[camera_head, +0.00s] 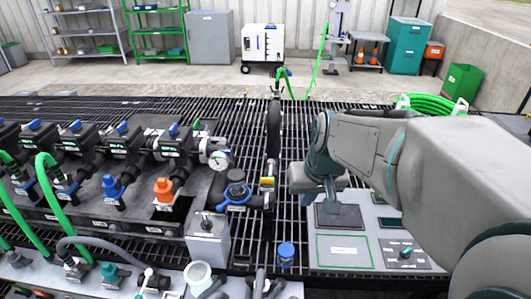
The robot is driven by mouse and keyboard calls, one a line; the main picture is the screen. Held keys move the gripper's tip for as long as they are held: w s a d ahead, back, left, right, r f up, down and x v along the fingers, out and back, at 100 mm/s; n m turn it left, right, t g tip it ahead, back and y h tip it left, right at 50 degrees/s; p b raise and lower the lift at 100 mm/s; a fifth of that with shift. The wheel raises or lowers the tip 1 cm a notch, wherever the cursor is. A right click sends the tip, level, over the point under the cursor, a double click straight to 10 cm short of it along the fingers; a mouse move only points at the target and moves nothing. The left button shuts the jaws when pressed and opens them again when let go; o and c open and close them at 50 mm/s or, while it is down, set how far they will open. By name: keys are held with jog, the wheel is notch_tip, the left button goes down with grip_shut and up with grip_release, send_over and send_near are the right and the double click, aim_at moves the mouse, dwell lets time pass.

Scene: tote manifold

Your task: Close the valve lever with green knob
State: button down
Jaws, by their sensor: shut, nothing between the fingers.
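A small green-tipped part (197,124) stands at the right end of the row of blue-handled valves. A green knob (405,252) sits on a grey panel at the lower right. I cannot tell for sure which of these is the task's valve lever, or its position. My gripper (332,204) is shut and empty, pointing down over a dark square pad on the right-hand panel. It is up and left of the green knob on the panel and well right of the green-tipped part. My arm comes in from the right and hides part of the grating.
The manifold (150,140) with blue levers (122,127) and a pressure gauge (219,161) fills the left. A vertical dark pipe (273,130) stands between it and my gripper. Green hoses (50,185) run at the left. A blue cap (286,252) stands at the front.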

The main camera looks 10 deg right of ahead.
aim_at(270, 170)
jog(key=w+d+f+t+y+b, duration=0.1)
jog(key=w+d+f+b, duration=0.2)
jog(key=w+f, duration=0.5)
jog(key=w+d+f+t+y+b, duration=0.1)
jog(key=w+d+f+y+b, duration=0.15)
jog(key=w, duration=0.85)
jog(key=w+d+f+t+y+b, duration=0.15)
jog(key=w+f+b, duration=0.35)
jog(key=w, duration=0.5)
jog(key=a+p+x, duration=0.2)
jog(key=x, duration=0.9)
jog(key=shift+m+h, duration=0.3)
jog(key=shift+h, duration=0.1)
jog(key=shift+s+g, duration=0.15)
jog(key=shift+g, duration=0.1)
